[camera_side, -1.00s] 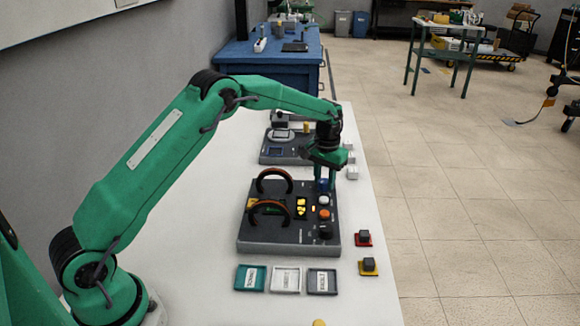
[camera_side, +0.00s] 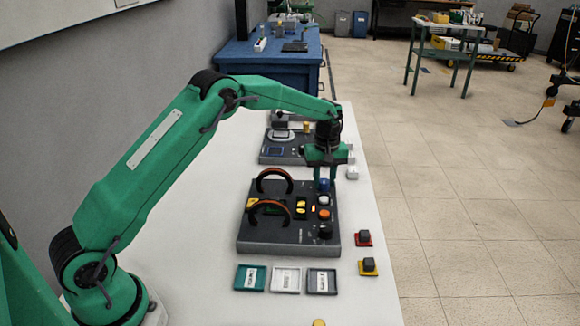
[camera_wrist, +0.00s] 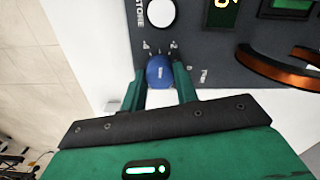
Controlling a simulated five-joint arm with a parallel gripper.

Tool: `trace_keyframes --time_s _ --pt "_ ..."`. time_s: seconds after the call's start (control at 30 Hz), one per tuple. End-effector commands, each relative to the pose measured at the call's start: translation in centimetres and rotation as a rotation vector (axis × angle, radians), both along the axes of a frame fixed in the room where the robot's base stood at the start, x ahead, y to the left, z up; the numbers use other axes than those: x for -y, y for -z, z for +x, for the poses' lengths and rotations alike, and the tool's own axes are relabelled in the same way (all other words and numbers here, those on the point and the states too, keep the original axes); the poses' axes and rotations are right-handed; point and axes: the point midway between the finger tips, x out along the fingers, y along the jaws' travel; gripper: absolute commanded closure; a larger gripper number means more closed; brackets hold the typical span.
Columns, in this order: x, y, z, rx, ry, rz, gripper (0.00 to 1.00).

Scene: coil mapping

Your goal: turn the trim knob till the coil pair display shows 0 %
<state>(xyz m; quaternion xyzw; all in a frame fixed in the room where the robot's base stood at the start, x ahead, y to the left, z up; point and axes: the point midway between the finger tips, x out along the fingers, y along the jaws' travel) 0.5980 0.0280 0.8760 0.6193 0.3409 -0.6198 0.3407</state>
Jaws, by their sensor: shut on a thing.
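The blue knob (camera_wrist: 160,70), which I take as the trim knob, stands on the dark console (camera_side: 255,240). My gripper (camera_wrist: 160,78) points down over the console's far right corner, its two green fingers shut on either side of the knob. The wrist view cuts this display (camera_wrist: 224,8) off at the top edge. Two orange-brown coil arches (camera_side: 273,175) stand on the console's left.
Below the knob are a white button (camera_side: 323,201), an orange button (camera_side: 324,214) and a black knob (camera_side: 325,231). Trays (camera_side: 285,279) lie in front. A red-based block (camera_side: 363,238) and a yellow-based block (camera_side: 369,267) lie right. Another device (camera_side: 281,150) stands behind.

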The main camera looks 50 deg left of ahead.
Motion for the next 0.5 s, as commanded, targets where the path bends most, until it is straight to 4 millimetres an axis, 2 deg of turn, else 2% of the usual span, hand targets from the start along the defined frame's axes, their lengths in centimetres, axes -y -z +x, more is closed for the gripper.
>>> trace_keyframes --time_s 0.5 --pt "-0.12 -0.16 0.15 0.006 -0.044 0.001 0.93"
